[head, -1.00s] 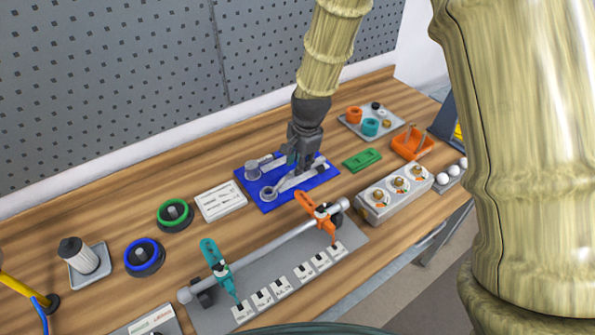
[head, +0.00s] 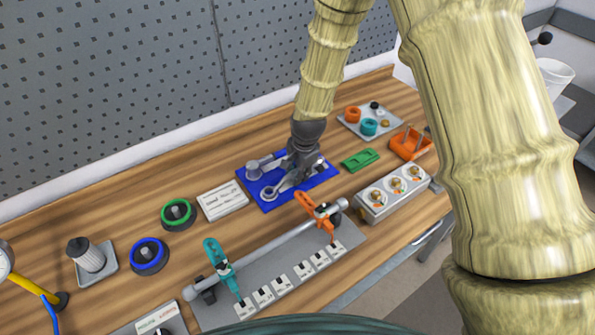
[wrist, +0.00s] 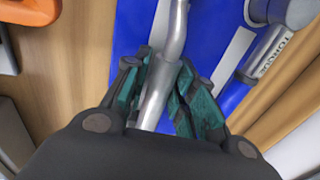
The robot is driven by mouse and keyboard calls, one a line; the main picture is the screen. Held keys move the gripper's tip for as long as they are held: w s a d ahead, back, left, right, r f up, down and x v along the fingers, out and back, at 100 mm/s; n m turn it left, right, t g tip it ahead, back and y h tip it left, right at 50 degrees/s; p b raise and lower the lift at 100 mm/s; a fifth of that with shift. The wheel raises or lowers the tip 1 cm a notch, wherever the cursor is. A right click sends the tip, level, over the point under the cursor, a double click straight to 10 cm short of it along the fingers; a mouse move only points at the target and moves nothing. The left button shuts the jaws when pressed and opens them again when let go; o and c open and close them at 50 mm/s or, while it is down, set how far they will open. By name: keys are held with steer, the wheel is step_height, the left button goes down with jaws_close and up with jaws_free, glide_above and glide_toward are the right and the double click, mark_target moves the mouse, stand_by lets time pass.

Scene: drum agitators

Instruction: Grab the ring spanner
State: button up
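The ring spanner is a silver-grey tool lying on a blue mat (head: 327,182). Its round ring end (head: 268,193) shows at the mat's front left in the head view, and my gripper hides part of its shaft. In the wrist view the spanner shaft (wrist: 173,40) runs down between the teal fingers of my gripper (wrist: 167,62). One finger is on each side, close to the shaft. The frames do not show clearly whether both fingers press on it. In the head view my gripper (head: 300,177) is low over the mat.
A second tool marked TORQUE (wrist: 270,52) lies beside the spanner on the mat. A green block (head: 360,160) and an orange holder (head: 409,143) stand to the right. A white labelled plate (head: 222,200) is left. A rail with clamps (head: 275,250) lies in front.

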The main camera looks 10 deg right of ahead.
jaws_close()
stand_by(0.3)
